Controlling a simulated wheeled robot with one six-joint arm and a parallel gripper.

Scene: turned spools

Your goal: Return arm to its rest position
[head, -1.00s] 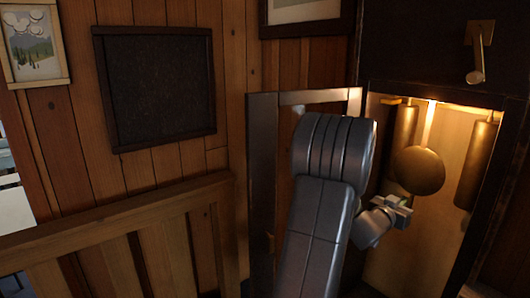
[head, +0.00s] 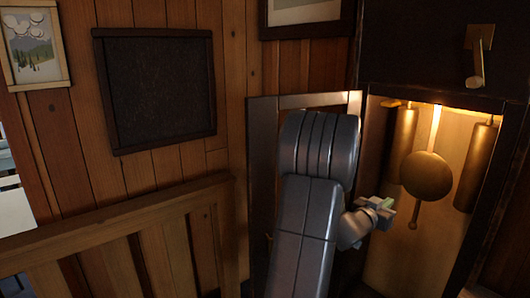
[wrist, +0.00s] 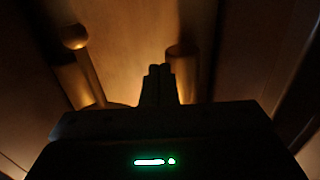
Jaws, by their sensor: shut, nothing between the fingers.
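My gripper (head: 388,210) is in front of the lit opening of the clock-like cabinet, to the lower left of the round brass pendulum bob (head: 426,175). In the wrist view my gripper (wrist: 159,70) has its two fingers together with nothing between them. The bob hangs apart from the gripper in the head view. My grey arm hides part of the framed door and the cabinet's left side.
Brass cylinders hang on either side of the bob; the right one (head: 475,166) is clear to see. The cabinet door (head: 263,180) stands open behind my arm. A wooden railing (head: 110,220) is at the lower left. A dark framed panel (head: 157,88) hangs on the wall.

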